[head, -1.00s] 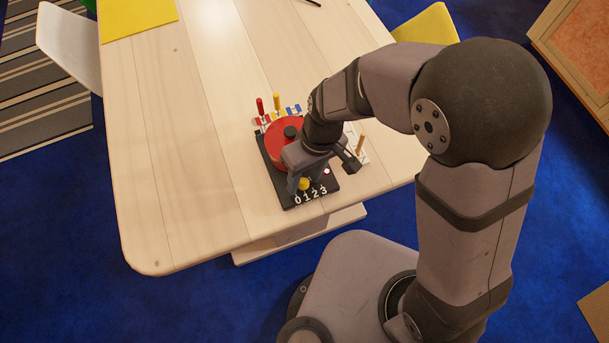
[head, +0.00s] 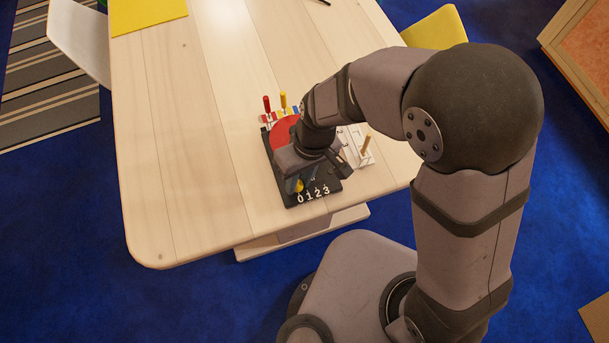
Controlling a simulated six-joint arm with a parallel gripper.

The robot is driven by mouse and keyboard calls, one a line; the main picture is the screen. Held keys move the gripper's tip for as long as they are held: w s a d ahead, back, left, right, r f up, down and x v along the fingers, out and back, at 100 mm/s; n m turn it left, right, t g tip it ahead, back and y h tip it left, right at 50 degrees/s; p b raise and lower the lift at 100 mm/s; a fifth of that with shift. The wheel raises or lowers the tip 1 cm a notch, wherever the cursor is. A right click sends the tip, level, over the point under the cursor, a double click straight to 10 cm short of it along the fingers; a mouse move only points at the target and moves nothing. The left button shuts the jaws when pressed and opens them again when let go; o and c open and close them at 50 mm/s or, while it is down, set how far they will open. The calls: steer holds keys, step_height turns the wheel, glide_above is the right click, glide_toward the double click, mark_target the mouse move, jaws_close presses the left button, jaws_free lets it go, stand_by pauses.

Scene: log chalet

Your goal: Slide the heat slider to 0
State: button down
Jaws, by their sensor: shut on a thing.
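The black toy stove board (head: 333,186) lies on the table, with white numerals 0 1 2 3 along its front edge. The heat slider's yellow knob (head: 298,187) shows just behind the 0, partly hidden. My gripper (head: 299,183) points down over the front left of the board, shut on the yellow knob. The slot and the rest of the slider are mostly covered by my gripper. A red round plate (head: 283,133) on the board behind my gripper is partly hidden by my wrist.
A red peg (head: 267,104) and a yellow peg (head: 283,101) stand behind the board. A white rack with a wooden peg (head: 365,147) is to its right. The wooden table (head: 185,170) is clear on the left. A yellow sheet (head: 147,14) lies at the far left.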

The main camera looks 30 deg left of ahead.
steer(key=c, duration=1.5)
jaws_free()
steer(key=shift+w+d+r, duration=0.1)
steer(key=shift+w+r, duration=0.1)
steer(key=shift+r, duration=1)
steer(key=shift+w+d+r, duration=0.15)
steer(key=shift+w+r, duration=0.05)
steer(key=shift+r, duration=1.05)
steer(key=shift+w+d+r, duration=0.1)
steer(key=shift+w+r, duration=0.1)
steer(key=shift+r, duration=1)
steer(key=s+d+f+m+h, duration=0.1)
steer(key=d+f+m+h, duration=0.15)
steer(key=d, duration=0.55)
steer(key=w+d+r+m+p, duration=0.1)
steer(key=d+r+m, duration=0.1)
steer(key=d, duration=0.5)
steer(key=w+d+r+m+t+y+p, duration=0.1)
steer(key=w+d+r+m, duration=0.1)
steer(key=d+m, duration=0.2)
steer(key=w+d+r+m+p, duration=0.1)
steer(key=w+d+r+m, duration=0.1)
steer(key=d, duration=0.8)
steer(key=shift+w+d+m+t+p, duration=0.15)
steer(key=shift+m+t+p, duration=0.15)
steer(key=shift+m+t, duration=0.15)
